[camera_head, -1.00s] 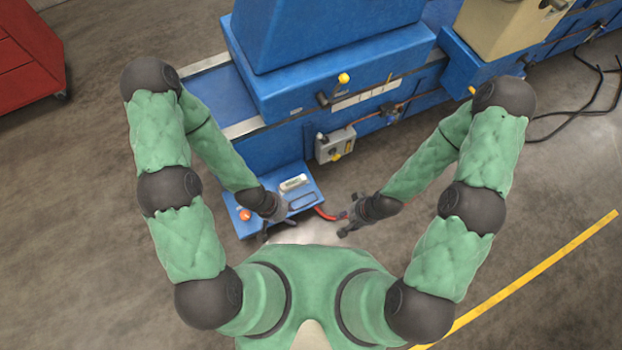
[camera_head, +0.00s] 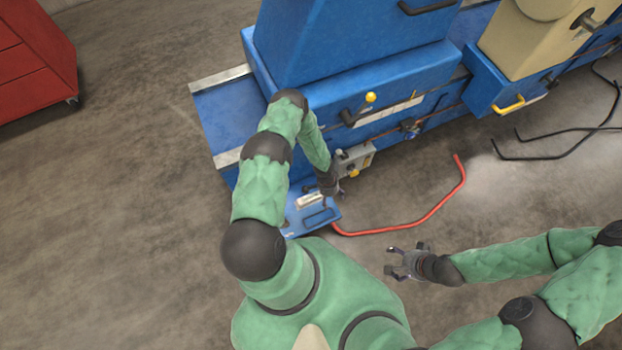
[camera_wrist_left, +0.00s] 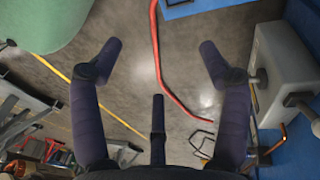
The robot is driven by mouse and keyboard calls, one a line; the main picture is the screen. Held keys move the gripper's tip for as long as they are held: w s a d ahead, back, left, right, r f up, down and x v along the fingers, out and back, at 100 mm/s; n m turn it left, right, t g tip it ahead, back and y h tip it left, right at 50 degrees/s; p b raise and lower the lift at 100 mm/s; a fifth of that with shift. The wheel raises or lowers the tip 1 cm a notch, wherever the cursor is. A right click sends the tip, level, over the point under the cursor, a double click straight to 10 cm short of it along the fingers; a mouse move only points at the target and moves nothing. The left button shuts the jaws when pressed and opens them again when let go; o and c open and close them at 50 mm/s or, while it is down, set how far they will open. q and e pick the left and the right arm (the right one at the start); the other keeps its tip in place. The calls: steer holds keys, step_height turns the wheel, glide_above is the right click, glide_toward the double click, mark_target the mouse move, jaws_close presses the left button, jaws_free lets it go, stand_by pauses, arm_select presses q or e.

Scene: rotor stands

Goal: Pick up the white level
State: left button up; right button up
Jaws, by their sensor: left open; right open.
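The white level (camera_head: 310,201) lies on the small blue shelf (camera_head: 296,228) at the foot of the blue machine in the head view, partly beside my left arm. My left gripper (camera_head: 338,190) is just to the right of the level and above the shelf's right side, apart from the level. In the left wrist view my left gripper (camera_wrist_left: 155,62) is open with nothing between its fingers, and the level is not visible there. My right gripper (camera_head: 392,262) is open and empty over the floor, right of the shelf.
A red hose (camera_head: 415,222) runs over the floor from the shelf to the right. A grey control box (camera_head: 356,158) is on the blue machine (camera_head: 225,112) near my left gripper. Black cables (camera_head: 560,132) lie at the right. A red cabinet (camera_head: 35,62) stands at far left.

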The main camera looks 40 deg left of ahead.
arm_select(q)
steer(key=a+f+m+y, duration=0.2)
steer(key=a+f, duration=0.5)
steer(key=a, duration=0.2)
steer(key=b, duration=0.3)
glide_above(312, 198)
steer(key=shift+y, duration=0.3)
steer(key=f, duration=0.5)
steer(key=shift+w, duration=0.3)
steer(key=f+b, duration=0.2)
steer(key=f, duration=0.1)
steer(key=f+b, duration=0.1)
steer(key=shift+s+f, duration=0.3)
steer(key=shift+f+b, duration=0.6)
steer(key=shift+f, duration=0.05)
steer(key=shift+r, duration=0.1)
steer(key=c, duration=1.4)
